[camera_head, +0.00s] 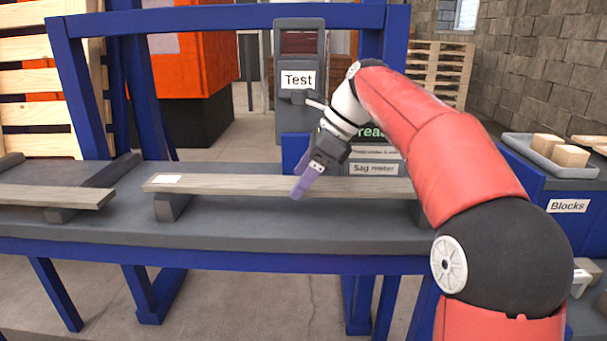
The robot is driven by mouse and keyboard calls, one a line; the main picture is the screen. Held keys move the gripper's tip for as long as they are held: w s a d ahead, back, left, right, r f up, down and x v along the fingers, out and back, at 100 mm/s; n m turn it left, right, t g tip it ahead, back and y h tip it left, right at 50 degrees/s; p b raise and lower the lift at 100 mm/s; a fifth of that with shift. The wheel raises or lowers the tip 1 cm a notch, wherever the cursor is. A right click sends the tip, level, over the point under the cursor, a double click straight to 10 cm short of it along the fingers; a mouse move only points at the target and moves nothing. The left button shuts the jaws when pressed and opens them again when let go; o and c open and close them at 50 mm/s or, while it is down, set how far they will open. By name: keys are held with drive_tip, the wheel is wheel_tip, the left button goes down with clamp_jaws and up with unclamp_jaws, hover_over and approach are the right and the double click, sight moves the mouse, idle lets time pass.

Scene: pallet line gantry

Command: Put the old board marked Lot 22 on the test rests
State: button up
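A long grey-brown board (235,184) lies level across the middle of the grey bench, below the Test sign (297,80). A white label (168,179) sits on its left end, but I cannot read the writing. A dark rest (172,206) supports its left end; its right end runs behind my arm. A second board (45,196) lies on rests at the left, cut off by the picture edge. My gripper (300,190), with purple fingers, reaches down over the middle board, right of its centre. The fingers overlap the board; I cannot tell whether they grip it.
A blue frame (210,20) stands behind the bench (240,232). A Sag meter label (374,169) shows behind the board. At right, a grey tray (548,164) of wooden blocks stands on a blue unit labelled Blocks. The bench front is clear.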

drive_tip(key=p+v, duration=0.3)
drive_tip(key=v, duration=0.6)
drive_tip(key=shift+w+r, duration=0.1)
drive_tip(key=shift+r, duration=0.2)
drive_tip(key=shift+v, duration=1.25)
drive_tip(key=s+d+f+n+t+h, duration=0.2)
drive_tip(key=s+d+f+n+h, duration=0.1)
drive_tip(key=s+f+n, duration=0.6)
drive_tip(key=s+d+f+n+t+h, duration=0.3)
drive_tip(key=s+d+f+n, duration=0.3)
drive_tip(key=s+f, duration=0.8)
drive_tip(key=s+n, duration=0.3)
drive_tip(key=shift+s+d+f+h, duration=0.15)
drive_tip(key=shift+s+f+h, duration=0.1)
drive_tip(key=shift+f+h, duration=0.1)
